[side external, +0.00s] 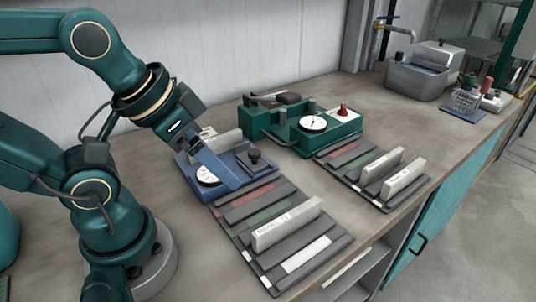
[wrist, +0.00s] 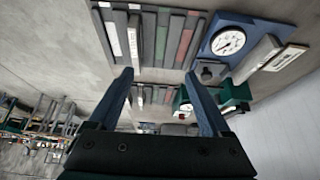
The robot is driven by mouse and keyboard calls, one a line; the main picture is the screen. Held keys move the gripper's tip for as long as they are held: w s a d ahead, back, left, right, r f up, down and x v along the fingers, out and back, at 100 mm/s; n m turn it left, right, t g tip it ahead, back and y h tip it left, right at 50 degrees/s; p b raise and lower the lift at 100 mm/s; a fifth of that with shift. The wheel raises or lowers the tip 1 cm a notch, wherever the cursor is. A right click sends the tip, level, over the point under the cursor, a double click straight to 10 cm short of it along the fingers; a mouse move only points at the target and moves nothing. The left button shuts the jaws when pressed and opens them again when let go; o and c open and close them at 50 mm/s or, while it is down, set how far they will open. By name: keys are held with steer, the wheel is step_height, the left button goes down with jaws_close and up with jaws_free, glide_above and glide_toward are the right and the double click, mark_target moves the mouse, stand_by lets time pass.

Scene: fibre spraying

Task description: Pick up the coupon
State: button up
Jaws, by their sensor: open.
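Pale grey bar-shaped coupons show in several places, and I cannot tell which one the task means. One labelled coupon (side external: 287,224) stands on edge in the near slotted rack (side external: 225,213). A pale bar (side external: 226,143) stands at the back of the blue dial fixture (side external: 222,182); a bar beside that fixture shows in the wrist view (wrist: 256,58). Two more coupons (side external: 383,166) (side external: 403,178) stand in the right rack (side external: 353,160). My gripper (side external: 234,179) hangs over the blue fixture. In the wrist view its blue fingers (wrist: 158,73) are apart with nothing between them.
A green dial device (side external: 300,125) with a red knob stands behind the racks. A grey basin (side external: 424,72) and a small rack of bottles (side external: 464,99) are at the far right. The wall lies behind; bare bench shows between the right rack and basin.

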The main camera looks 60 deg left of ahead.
steer(key=shift+c, duration=1.2)
